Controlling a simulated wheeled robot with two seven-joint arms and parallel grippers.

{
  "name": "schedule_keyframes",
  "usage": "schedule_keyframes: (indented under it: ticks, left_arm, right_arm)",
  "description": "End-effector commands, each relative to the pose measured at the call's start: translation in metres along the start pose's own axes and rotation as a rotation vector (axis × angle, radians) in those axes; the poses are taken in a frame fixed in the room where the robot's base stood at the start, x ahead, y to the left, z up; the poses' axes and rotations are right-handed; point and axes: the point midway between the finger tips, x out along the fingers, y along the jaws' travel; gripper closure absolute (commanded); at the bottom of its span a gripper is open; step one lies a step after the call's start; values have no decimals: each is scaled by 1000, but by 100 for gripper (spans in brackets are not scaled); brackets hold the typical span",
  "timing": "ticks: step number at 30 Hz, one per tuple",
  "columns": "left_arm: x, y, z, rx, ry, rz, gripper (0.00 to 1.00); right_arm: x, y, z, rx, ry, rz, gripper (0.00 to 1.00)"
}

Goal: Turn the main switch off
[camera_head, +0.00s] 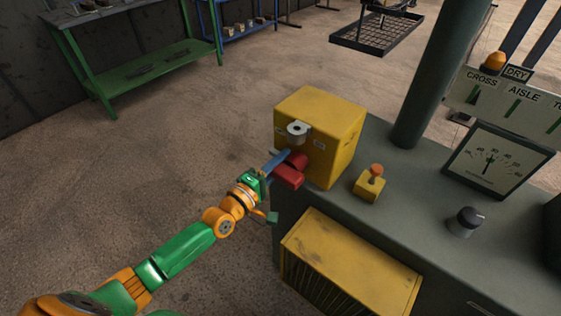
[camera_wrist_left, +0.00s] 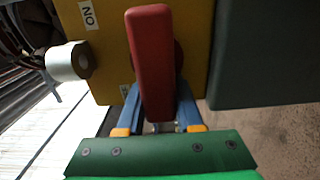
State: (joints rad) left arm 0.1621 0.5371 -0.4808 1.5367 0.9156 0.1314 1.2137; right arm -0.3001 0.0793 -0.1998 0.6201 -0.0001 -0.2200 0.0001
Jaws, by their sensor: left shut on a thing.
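The main switch is a yellow box (camera_head: 325,125) with a red handle (camera_head: 287,175) on its front side, standing on the grey console. In the left wrist view the red handle (camera_wrist_left: 152,60) stands out in front of the yellow box (camera_wrist_left: 100,45), next to an "ON" label (camera_wrist_left: 88,13). My left gripper (camera_head: 276,163) is at the handle, and its blue fingers (camera_wrist_left: 158,108) lie on both sides of it, shut on it. A second label is partly hidden behind the fingers. My right gripper is not in view.
A grey round fitting (camera_head: 298,130) sticks out of the box above the handle. On the console (camera_head: 400,190) are a yellow block with an orange knob (camera_head: 370,183), a black knob (camera_head: 465,221), a dial gauge (camera_head: 497,160) and a green post (camera_head: 437,75). A yellow vented box (camera_head: 350,265) juts out below.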

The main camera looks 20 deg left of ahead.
Motion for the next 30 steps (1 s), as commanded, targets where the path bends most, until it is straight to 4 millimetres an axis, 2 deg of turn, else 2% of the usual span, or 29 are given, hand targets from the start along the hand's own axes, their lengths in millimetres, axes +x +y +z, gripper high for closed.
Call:
schedule_keyframes:
  ticks: [1, 13, 14, 17, 26, 30]
  left_arm:
    - [-2, -8, 4, -9, -9, -19, 100]
    - [-1, -8, 4, -19, -9, -19, 100]
    - [-1, -8, 4, -19, -9, -19, 62]
    - [-1, -7, 4, -18, -9, -17, 35]
    - [-2, -3, 2, -15, -4, -9, 35]
    - [-18, -3, 3, -16, -5, -10, 35]
  right_arm:
    - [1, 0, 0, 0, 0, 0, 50]
    - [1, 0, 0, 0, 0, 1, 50]
    - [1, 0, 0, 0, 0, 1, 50]
    - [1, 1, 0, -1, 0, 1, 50]
    - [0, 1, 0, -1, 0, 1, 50]
    - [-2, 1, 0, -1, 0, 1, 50]
